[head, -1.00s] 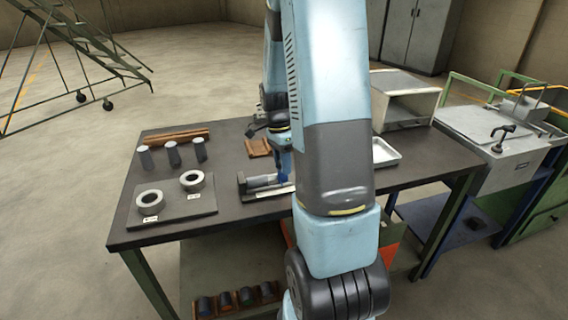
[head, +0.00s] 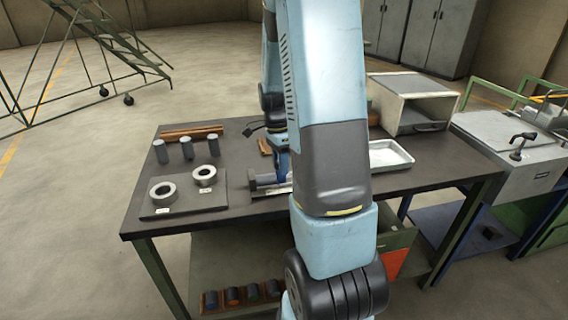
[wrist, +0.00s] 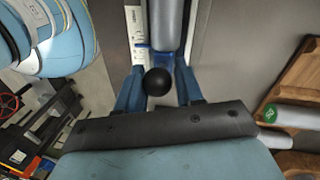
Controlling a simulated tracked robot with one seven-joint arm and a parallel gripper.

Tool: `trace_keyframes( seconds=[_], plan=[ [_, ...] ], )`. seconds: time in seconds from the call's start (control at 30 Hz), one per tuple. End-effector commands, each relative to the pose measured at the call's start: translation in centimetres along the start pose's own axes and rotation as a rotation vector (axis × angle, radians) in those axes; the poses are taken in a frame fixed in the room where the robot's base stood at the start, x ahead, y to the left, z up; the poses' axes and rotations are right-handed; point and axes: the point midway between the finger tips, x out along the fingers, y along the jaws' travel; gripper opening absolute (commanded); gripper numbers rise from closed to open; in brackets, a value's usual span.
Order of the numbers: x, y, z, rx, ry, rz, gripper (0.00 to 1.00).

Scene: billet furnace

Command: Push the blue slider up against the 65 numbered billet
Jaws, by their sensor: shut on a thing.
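The measuring fixture (head: 254,184) lies on the dark table in the head view, with the grey billet (head: 267,180) lying along it. My gripper (head: 283,172) points down at the fixture's right part, partly hidden by my arm. In the wrist view my gripper (wrist: 160,76) is shut on the slider's black ball knob (wrist: 157,82), one blue finger on each side. A little of the blue slider (wrist: 160,57) shows beyond the knob. The grey billet (wrist: 166,22) runs away from it beside a white scale (wrist: 136,28). I cannot tell whether slider and billet touch; the billet's number is hidden.
Three dark billets (head: 187,149) stand at the table's back left, near two rings (head: 204,175) on a plate. A white tray (head: 390,156) and an open box (head: 408,101) are on the right. The wrist view shows a wooden rack (wrist: 294,84) and a green-ended billet (wrist: 272,114).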

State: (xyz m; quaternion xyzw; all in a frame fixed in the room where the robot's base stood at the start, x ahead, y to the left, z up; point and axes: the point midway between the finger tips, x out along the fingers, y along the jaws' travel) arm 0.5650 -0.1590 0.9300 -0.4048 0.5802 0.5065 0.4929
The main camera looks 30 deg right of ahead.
Motion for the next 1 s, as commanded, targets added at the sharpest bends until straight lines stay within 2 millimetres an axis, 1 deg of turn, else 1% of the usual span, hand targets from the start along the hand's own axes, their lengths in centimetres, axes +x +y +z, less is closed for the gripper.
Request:
trace_keyframes(
  seconds=[0.03, 0.07, 0.1, 0.23, 0.27, 0.47, 0.57, 0.63, 0.77, 1.0],
  plan=[
    [0.3, 0.5, 0.2, -0.003, -0.003, 0.017, 0.0],
    [0.3, 0.6, 0.2, -0.003, -0.003, 0.017, 0.0],
    [0.3, 0.6, 0.2, -0.003, -0.003, 0.017, 0.4],
    [0.3, 0.5, 0.2, -0.003, -0.003, 0.015, 0.53],
    [0.3, 0.5, 0.1, -0.002, -0.003, 0.014, 0.54],
    [0.2, 0.3, 0.0, 0.0, -0.002, 0.01, 0.54],
    [-0.2, 0.2, 0.0, 0.0, -0.002, 0.007, 0.54],
    [-0.9, 0.2, -0.1, 0.001, -0.002, 0.006, 0.54],
    [-2.8, 0.2, -0.1, 0.001, -0.001, 0.004, 0.54],
    [-7.6, 0.3, -0.1, 0.001, -0.002, 0.006, 0.54]
  ],
)
